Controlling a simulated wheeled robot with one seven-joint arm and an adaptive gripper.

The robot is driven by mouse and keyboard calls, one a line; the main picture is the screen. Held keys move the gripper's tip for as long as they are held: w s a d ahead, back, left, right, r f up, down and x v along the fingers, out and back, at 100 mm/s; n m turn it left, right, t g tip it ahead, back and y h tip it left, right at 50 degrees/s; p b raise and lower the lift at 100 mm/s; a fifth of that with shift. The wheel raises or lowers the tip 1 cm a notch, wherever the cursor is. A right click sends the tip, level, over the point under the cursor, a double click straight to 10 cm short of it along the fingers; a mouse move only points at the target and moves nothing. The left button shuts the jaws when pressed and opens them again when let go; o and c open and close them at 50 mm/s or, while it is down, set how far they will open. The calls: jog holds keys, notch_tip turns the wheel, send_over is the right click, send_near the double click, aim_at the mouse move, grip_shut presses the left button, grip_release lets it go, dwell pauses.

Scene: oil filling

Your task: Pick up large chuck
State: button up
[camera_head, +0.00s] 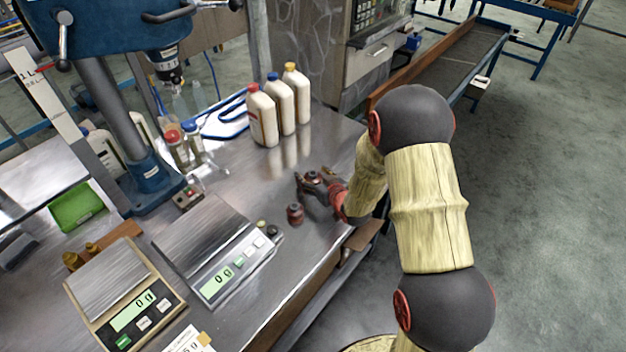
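My gripper (305,184) is low over the metal table, reaching in from the right with its fingers pointing left. It is small and dark in this view, and I cannot tell whether it is open or shut or whether something is between the fingers. A short dark-red cylindrical piece (295,213), possibly a chuck, stands upright on the table just in front of the gripper, apart from it. Two much smaller round pieces, one olive (262,224) and one dark (272,231), lie to its left by the scale. I cannot tell for certain which piece is the large chuck.
Two digital scales (237,264) (130,311) reading 0 g stand at the front left. Three white bottles (263,117) stand behind the gripper. A blue drill press (152,182), small bottles (176,148) and a green tray (76,206) are at left. Bare table surrounds the red piece.

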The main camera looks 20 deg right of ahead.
jog(key=c, duration=1.3)
jog(key=shift+r, duration=0.15)
jog(key=shift+c, duration=0.5)
